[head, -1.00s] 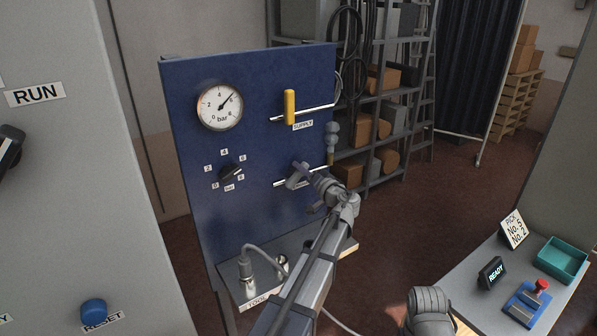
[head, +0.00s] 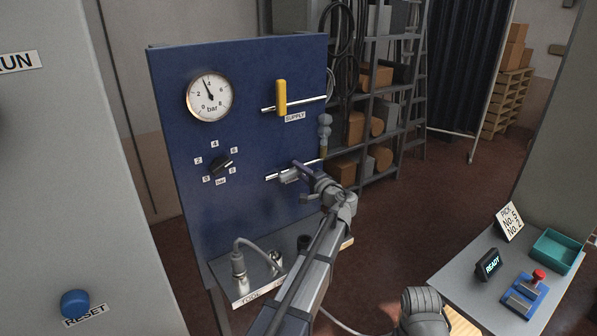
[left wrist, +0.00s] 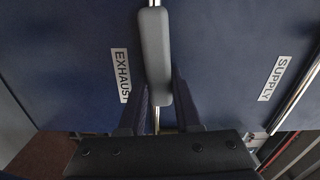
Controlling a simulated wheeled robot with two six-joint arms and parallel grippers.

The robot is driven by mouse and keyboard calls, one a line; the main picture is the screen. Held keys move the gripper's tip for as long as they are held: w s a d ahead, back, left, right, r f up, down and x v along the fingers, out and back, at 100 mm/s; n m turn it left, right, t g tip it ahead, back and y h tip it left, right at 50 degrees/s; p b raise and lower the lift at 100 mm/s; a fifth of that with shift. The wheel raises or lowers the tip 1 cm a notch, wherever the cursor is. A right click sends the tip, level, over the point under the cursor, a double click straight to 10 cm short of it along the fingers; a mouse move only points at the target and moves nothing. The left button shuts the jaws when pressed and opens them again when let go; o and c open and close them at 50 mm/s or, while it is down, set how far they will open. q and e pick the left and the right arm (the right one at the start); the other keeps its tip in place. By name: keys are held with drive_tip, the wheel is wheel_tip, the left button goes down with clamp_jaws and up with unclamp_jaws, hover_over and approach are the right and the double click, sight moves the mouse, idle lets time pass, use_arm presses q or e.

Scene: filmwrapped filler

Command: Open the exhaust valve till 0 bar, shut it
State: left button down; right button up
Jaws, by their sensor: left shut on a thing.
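The exhaust valve's grey lever (left wrist: 154,50) lies nearly in line with its silver pipe in the left wrist view, beside the EXHAUST label (left wrist: 121,75). My left gripper (left wrist: 160,92) is shut on the lever, one finger on each side. In the head view the gripper (head: 303,175) partly hides the lever (head: 289,178). The pressure gauge (head: 209,96) at the panel's upper left has its needle a little below 4 bar. My right gripper is not in view.
The blue panel (head: 237,70) also carries a yellow SUPPLY lever (head: 281,97), standing across its pipe, and a black selector knob (head: 222,164). A small shelf (head: 245,292) juts out below. A side table (head: 460,275) stands right, a grey cabinet (head: 60,180) left.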

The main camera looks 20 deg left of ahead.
use_arm(q)
drive_tip(key=shift+f, duration=0.1)
idle(0.4)
drive_tip(key=c, duration=0.6)
unclamp_jaws()
drive_tip(key=v, duration=0.8)
drive_tip(key=shift+a, duration=0.1)
drive_tip(key=s+d+f+n+g+h, duration=0.1)
drive_tip(key=s+d+f+g+h, duration=0.25)
drive_tip(key=s+d+f, duration=0.35)
drive_tip(key=s+d+f+n+g+h, duration=0.15)
drive_tip(key=s+d+f+h, duration=0.25)
drive_tip(key=s+f, duration=0.5)
drive_tip(key=s+d+f+g+h, duration=0.2)
drive_tip(key=s+d+f+h, duration=0.1)
drive_tip(key=s+d, duration=0.4)
drive_tip(key=s+d+f+m+g+h, duration=0.1)
drive_tip(key=s+d+h, duration=0.3)
drive_tip(key=s, duration=0.5)
drive_tip(key=d+f+g, duration=0.1)
drive_tip(key=d, duration=0.1)
drive_tip(key=shift+d+f, duration=0.4)
